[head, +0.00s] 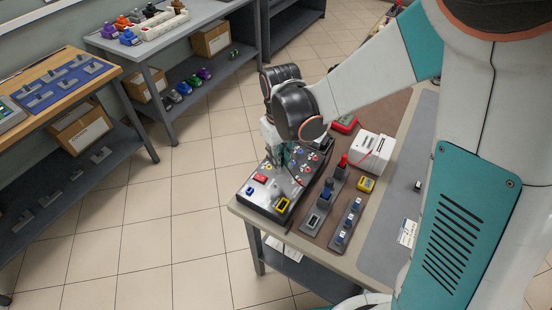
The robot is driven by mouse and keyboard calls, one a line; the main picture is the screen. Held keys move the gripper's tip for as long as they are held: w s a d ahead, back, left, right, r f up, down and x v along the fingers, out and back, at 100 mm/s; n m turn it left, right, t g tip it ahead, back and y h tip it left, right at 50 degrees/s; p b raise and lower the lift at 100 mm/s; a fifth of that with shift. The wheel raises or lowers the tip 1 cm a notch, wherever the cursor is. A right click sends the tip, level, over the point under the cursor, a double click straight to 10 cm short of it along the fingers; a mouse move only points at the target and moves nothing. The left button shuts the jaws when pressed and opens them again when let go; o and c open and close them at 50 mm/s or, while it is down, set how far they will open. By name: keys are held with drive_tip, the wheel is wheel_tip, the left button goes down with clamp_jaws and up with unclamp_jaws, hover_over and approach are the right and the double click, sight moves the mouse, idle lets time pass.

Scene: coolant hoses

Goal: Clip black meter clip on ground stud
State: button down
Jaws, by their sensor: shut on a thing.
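My gripper (284,156) points down over the back part of a dark test panel (250,206) on the near table. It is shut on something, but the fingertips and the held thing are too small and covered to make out. The panel carries a red block (261,178), a yellow-framed block (282,205), and several small red, blue and pale studs or knobs. I cannot tell which of these is the ground stud. The black meter clip cannot be made out for certain. A red clip-like piece (343,160) stands upright in a grey holder right of the panel.
Right of the panel are grey holders with blue pieces (347,222), a yellow meter (366,184), a white box (371,153) and a red item (345,124). A grey mat (385,225) beyond them is mostly bare. Side benches stand left, with open floor between.

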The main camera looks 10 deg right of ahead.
drive_tip(key=a, duration=0.1)
drive_tip(key=b, duration=0.3)
hover_over(275, 184)
drive_tip(key=shift+n, duration=0.4)
drive_tip(key=shift+f, duration=2.3)
drive_tip(key=shift+f+b, duration=0.55)
drive_tip(key=shift+f, duration=0.05)
drive_tip(key=shift+f+b, duration=0.8)
drive_tip(key=shift+b, duration=0.2)
drive_tip(key=c, duration=1.5)
unclamp_jaws()
drive_tip(key=shift+o, duration=0.2)
drive_tip(key=o, duration=0.3)
drive_tip(key=shift+o, duration=0.2)
